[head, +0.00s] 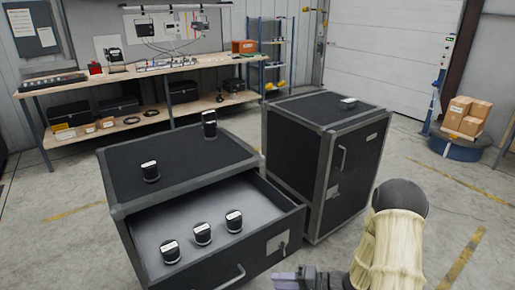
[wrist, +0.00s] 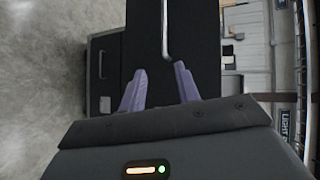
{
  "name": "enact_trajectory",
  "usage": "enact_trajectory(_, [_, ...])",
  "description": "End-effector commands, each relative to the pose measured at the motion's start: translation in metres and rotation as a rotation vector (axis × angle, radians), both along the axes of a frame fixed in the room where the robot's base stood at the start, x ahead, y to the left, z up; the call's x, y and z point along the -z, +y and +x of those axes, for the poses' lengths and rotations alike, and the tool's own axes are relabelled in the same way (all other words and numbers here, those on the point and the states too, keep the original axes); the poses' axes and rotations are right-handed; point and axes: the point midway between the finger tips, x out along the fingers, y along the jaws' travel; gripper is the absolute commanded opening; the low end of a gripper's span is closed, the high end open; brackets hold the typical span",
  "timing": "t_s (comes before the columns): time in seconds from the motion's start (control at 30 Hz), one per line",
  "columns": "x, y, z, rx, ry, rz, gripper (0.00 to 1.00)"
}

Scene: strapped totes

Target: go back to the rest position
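My gripper (head: 285,280) is at the bottom of the head view, in front of the open drawer's front. In the wrist view my gripper (wrist: 160,88) has its two purple fingers spread apart with nothing held between them. A black panel with a thin pale handle bar (wrist: 165,35) lies beyond the fingertips. The left black cabinet (head: 180,165) has grey edges and its drawer (head: 290,215) is pulled open. Several small black items with white labels are here: three in the drawer, such as this one (head: 203,234), and two on the top (head: 150,171).
A second black cabinet (head: 300,150) stands to the right, its front closed, with one small item (head: 348,103) on top. A workbench (head: 130,75) and a blue shelf rack (head: 275,50) line the back wall. Boxes (head: 467,115) sit at the right. Some floor is clear.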

Motion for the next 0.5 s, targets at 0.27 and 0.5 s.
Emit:
enact_trajectory(0.27, [-0.058, -0.033, 0.051, 0.148, -0.274, -0.566, 0.32])
enact_trajectory(0.5, [-0.123, -0.075, 0.047, 0.194, -0.327, -1.007, 0.32])
